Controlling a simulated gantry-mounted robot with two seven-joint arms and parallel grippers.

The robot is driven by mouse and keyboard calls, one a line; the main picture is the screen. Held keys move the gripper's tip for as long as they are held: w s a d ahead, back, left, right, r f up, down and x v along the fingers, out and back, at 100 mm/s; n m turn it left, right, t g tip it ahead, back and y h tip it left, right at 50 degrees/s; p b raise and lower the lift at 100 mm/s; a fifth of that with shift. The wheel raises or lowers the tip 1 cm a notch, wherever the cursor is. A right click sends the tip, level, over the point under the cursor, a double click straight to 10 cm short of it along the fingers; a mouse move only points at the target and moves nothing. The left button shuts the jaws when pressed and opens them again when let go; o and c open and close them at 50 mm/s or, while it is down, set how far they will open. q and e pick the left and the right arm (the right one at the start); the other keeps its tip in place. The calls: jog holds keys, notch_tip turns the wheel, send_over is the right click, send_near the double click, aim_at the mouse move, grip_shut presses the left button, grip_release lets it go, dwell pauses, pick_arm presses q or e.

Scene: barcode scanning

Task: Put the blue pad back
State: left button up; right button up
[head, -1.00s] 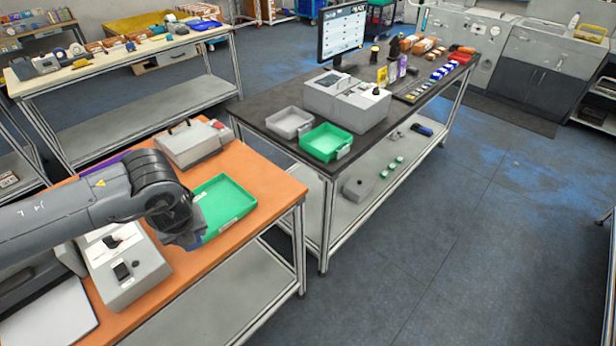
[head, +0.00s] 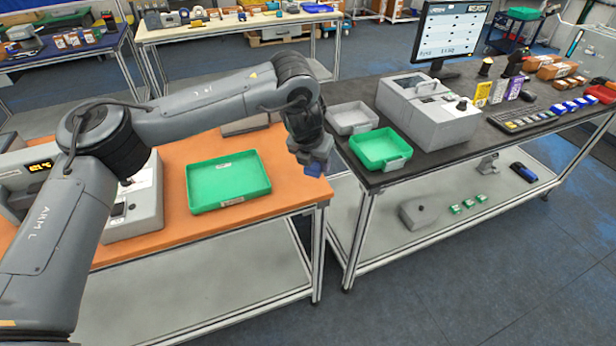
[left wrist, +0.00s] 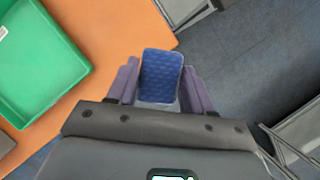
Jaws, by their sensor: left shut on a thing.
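The blue pad (left wrist: 161,76) is a small rounded rectangle with a patterned face. In the left wrist view it sits between the two purple-grey fingers of my left gripper (left wrist: 161,92), which is shut on it. In the head view my left gripper (head: 313,168) hangs over the right end of the orange tabletop, near the gap to the dark table. Only a small dark blue bit of the pad shows there under the fingers. The pad is held above the table. My right gripper is not in view.
A green tray (head: 229,182) lies on the orange table, left of my gripper. On the dark table stand a green bin (head: 380,150), a grey bin (head: 352,118), a grey machine (head: 428,112) and a monitor (head: 450,32). Several small blue items (head: 570,106) sit in a row farther right.

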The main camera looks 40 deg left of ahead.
pick_arm(q)
jog(key=w+a+f, duration=0.1)
jog(key=a+f, duration=0.1)
jog(key=a, duration=0.1)
jog(key=w+a+f+b, duration=0.1)
jog(key=w+a+f, duration=0.1)
jog(key=a, duration=0.1)
jog(key=w+a+f+b, duration=0.1)
jog(key=a+f, duration=0.2)
jog(key=a, duration=0.1)
jog(key=shift+w, duration=0.2)
jog(key=shift+w+a+f, duration=0.1)
jog(key=shift+w+a, duration=0.1)
jog(key=shift+a, duration=0.1)
jog(key=shift+f+b, duration=0.65)
jog(key=shift+f, duration=1.45)
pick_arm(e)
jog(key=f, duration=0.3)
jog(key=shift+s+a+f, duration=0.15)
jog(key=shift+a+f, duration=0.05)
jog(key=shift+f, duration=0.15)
pick_arm(q)
jog(key=o, duration=1)
